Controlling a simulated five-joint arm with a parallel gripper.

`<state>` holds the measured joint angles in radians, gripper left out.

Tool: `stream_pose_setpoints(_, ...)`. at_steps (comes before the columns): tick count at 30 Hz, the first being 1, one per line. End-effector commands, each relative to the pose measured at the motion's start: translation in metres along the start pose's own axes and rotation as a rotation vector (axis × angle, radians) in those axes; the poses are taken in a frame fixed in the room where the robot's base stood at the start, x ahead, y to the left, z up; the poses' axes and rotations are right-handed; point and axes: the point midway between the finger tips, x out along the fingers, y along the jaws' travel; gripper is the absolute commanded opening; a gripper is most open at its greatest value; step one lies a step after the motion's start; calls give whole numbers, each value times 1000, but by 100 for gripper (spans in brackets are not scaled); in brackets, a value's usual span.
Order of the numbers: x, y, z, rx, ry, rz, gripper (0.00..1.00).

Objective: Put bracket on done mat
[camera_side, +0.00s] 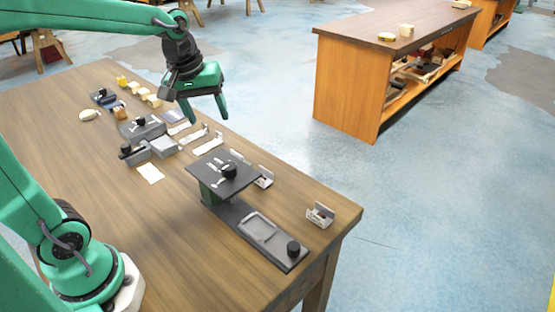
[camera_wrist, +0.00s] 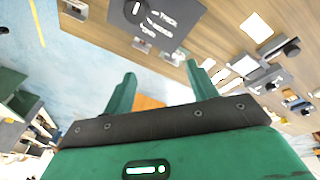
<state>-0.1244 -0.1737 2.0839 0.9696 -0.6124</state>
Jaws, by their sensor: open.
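My gripper (camera_side: 207,112) hangs in the air past the far side of the workbench, fingers apart and empty. Its two green fingers also show in the wrist view (camera_wrist: 161,76). A bent metal bracket (camera_side: 320,214) stands near the bench's right end. Another bracket (camera_side: 264,178) stands partly behind a raised dark plate (camera_side: 222,173). Flatter pale metal pieces (camera_side: 208,143) lie further left along the far edge. A small white rectangle (camera_side: 150,173) lies flat on the wood; it also shows in the wrist view (camera_wrist: 256,28). I cannot tell which surface is the done mat.
A dark fixture base with a recessed tray (camera_side: 258,228) and a black knob (camera_side: 293,249) extends from the raised plate. A grey clamp-like device (camera_side: 148,145) stands mid-bench. Small wooden blocks (camera_side: 145,93) line the far left. The bench front (camera_side: 180,220) is clear.

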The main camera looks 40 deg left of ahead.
Motion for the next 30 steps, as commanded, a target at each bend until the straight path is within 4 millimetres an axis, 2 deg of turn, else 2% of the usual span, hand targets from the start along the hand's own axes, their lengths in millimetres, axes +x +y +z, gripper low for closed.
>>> stream_pose_setpoints(3, -14, -7, 23, 128, 34, 29, 58)
stream_pose_setpoints(9, -29, -20, 59, 341, 93, 68, 58)
stream_pose_setpoints(18, -35, -42, 105, 626, 179, 107, 58)
stream_pose_setpoints(24, -34, -49, 117, 715, 208, 115, 58)
stream_pose_setpoints(30, -33, -50, 119, 729, 210, 116, 58)
